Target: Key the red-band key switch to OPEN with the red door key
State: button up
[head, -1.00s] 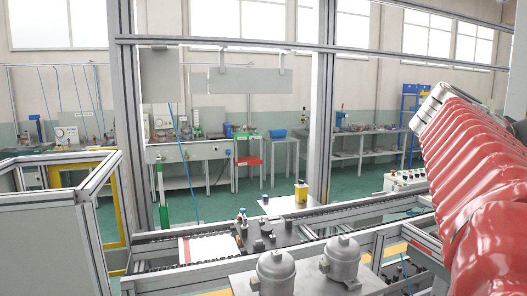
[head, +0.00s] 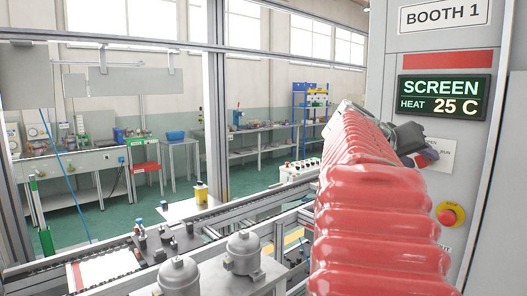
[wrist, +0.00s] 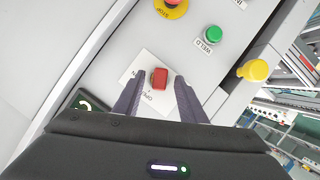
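In the wrist view, a red block-like piece (wrist: 159,78), which looks like the head of the red door key, stands on a white plate (wrist: 140,66) lettered OPEN and RUN. Whether its shaft is in the lock cannot be seen. My gripper (wrist: 160,84) is open, its two dark fingers on either side of the red piece with a small gap at each side. In the head view, my gripper (head: 415,150) is at the grey booth panel (head: 410,60), over the plate, with the RUN lettering at its right; the arm and gripper hide most of the switch.
The panel has a screen (head: 443,97) reading HEAT 25 C and a red stop button (head: 450,213) on yellow. In the wrist view, a green WELD button (wrist: 213,35) and a yellow knob (wrist: 255,71) are nearby. Grey compressor shells (head: 243,252) stand left of my arm.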

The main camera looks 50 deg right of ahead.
jog(key=shift+c, duration=0.2)
grip_shut()
jog(key=c, duration=0.6)
grip_release()
jog(key=shift+c, duration=0.2)
grip_shut()
jog(key=n+g, duration=0.2)
jog(key=n, duration=0.1)
jog(key=shift+w+f, duration=0.2)
jog(key=shift+f, duration=0.1)
jog(key=shift+n+h, duration=0.3)
jog(key=shift+n, duration=0.3)
